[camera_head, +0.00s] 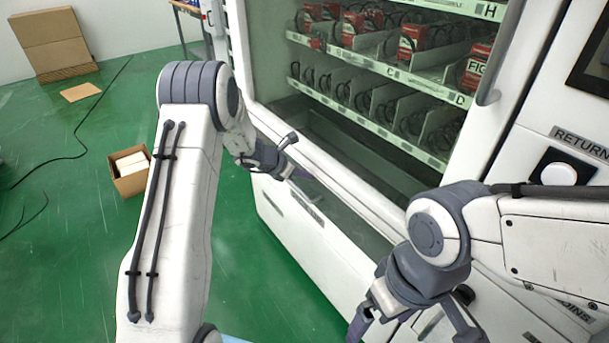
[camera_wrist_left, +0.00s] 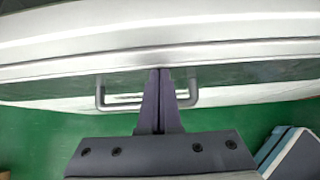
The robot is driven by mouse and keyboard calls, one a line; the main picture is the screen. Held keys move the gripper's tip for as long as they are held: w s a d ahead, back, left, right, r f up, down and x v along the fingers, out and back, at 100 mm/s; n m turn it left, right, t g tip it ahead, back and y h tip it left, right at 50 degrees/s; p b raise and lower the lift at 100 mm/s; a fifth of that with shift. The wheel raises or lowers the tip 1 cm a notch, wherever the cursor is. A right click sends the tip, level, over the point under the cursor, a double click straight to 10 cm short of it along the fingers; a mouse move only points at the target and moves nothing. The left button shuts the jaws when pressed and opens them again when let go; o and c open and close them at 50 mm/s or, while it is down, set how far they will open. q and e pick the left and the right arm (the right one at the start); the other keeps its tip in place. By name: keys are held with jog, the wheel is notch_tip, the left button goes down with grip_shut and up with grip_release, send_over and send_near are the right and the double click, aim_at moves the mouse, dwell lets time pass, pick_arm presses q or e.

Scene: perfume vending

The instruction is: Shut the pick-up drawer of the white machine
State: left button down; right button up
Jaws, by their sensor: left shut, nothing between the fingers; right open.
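The white machine (camera_head: 298,228) fills the middle and right of the head view. Its pick-up drawer is low on the front, below the white ledge (camera_head: 335,172). A grey U-shaped handle (camera_head: 312,209) also shows in the left wrist view (camera_wrist_left: 101,92). My left gripper (camera_head: 303,174) is shut and empty, close to the machine's front. In the wrist view its fingers (camera_wrist_left: 160,72) overlap the middle of the handle; I cannot tell whether they touch it. How far out the drawer is cannot be told. My right gripper (camera_head: 415,334) is open and empty, before the machine's lower right.
Goods stand on shelves (camera_head: 385,68) behind the machine's glass. A return button (camera_head: 558,175) is at the right. An open carton (camera_head: 130,182) sits on the green floor at the left, with brown boxes (camera_head: 52,42) further back.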

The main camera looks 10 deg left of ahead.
pick_arm(q)
jog(key=shift+s+a, duration=0.1)
jog(key=shift+s, duration=0.15)
jog(key=s+a+f+p+v, duration=0.1)
jog(key=f+v, duration=0.1)
jog(key=v, duration=1.1)
jog(key=s+d+r+m+g, duration=0.3)
jog(key=s+d+m, duration=0.35)
jog(key=d, duration=0.25)
jog(key=s+d+r+m+g, duration=0.25)
jog(key=s+d+m, duration=0.35)
jog(key=d+m, duration=0.3)
jog(key=s+d+r+m+g+y, duration=0.15)
jog(key=s+m+y, duration=0.35)
jog(key=s+m, duration=1.65)
notch_tip(320, 180, up, 18)
jog(key=s+n+p, duration=0.1)
jog(key=p, duration=1.7)
jog(key=shift+s+n, duration=0.15)
jog(key=shift+n, duration=0.15)
pick_arm(e)
notch_tip(320, 180, up, 19)
jog(key=shift+s+a, duration=0.3)
jog(key=shift+s, duration=0.1)
